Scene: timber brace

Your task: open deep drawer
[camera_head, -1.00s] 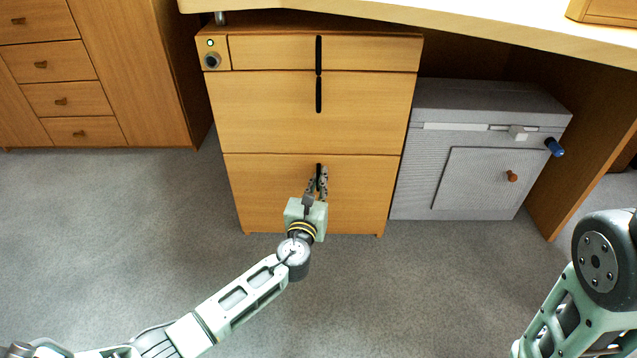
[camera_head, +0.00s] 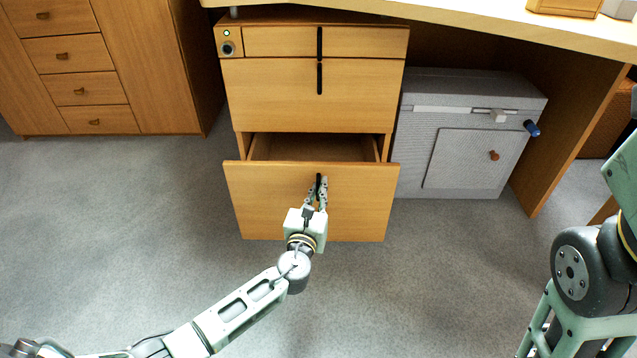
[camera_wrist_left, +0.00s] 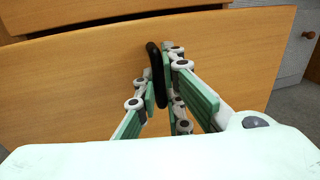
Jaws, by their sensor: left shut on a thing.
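The deep drawer (camera_head: 270,200) is the bottom one of a wooden cabinet, and it stands partly pulled out. Its inside (camera_head: 315,147) shows as a bare wooden space behind the front panel. Its black upright handle (camera_head: 319,182) is between the fingers of my left gripper (camera_head: 316,192), which is shut on it. In the left wrist view the handle (camera_wrist_left: 157,75) shows between the green finger pads, against the drawer front (camera_wrist_left: 80,75). My right gripper is out of view; only part of my right arm shows at the right edge.
Two closed drawers (camera_head: 265,95) with black handles are above. A grey box (camera_head: 450,150) with a small door stands right of the cabinet, under the desk top (camera_head: 480,25). Another wooden cabinet (camera_head: 150,70) is at the left. The carpet (camera_head: 130,220) in front is clear.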

